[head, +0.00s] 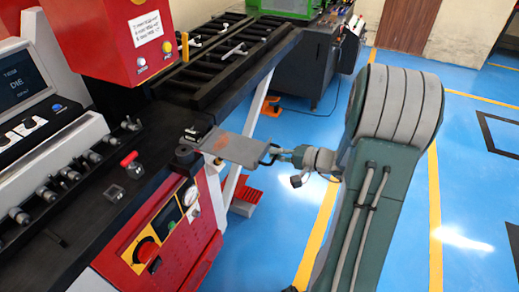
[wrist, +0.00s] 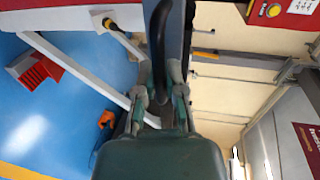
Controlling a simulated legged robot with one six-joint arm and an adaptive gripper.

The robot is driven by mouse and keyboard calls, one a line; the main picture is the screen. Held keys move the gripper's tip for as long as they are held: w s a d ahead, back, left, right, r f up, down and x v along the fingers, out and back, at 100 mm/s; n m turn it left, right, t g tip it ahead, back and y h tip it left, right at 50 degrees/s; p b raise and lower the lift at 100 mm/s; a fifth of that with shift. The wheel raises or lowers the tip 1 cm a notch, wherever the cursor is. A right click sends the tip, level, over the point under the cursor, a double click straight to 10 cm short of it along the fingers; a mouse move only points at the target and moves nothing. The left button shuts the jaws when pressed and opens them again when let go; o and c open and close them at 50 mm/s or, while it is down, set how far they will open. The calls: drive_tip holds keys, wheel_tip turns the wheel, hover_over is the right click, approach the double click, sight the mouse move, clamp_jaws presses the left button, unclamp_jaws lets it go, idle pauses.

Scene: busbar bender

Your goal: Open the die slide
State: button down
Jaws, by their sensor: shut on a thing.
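The die slide (head: 236,149) is a flat grey metal plate at the edge of the black machine bed, sticking out to the right over the floor. A small dark handle (head: 268,156) is at its outer end. My gripper (head: 281,152) is at that end, shut on the handle. In the wrist view, the fingers of my gripper (wrist: 163,88) close around the dark curved handle (wrist: 158,35) from both sides. The fingertips' exact contact is partly hidden by the gripper body.
The red front panel (head: 165,225) with a red knob and gauge is below the bed. A control screen (head: 18,82) and a red housing (head: 115,40) stand at the left. A slotted black table (head: 225,60) runs behind. Blue floor (head: 480,200) is open at the right.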

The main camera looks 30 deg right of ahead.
drive_tip(key=shift+s+d+f, duration=0.2)
drive_tip(key=shift+s+d, duration=0.3)
drive_tip(key=shift+s, duration=0.25)
drive_tip(key=c, duration=0.7)
unclamp_jaws()
drive_tip(key=shift+w+d, duration=0.1)
drive_tip(key=shift+d, duration=0.05)
drive_tip(key=shift+r, duration=0.1)
drive_tip(key=shift+s+d, duration=0.2)
drive_tip(key=shift+s, duration=0.05)
drive_tip(key=v, duration=1.1)
drive_tip(key=shift+s+d, duration=0.15)
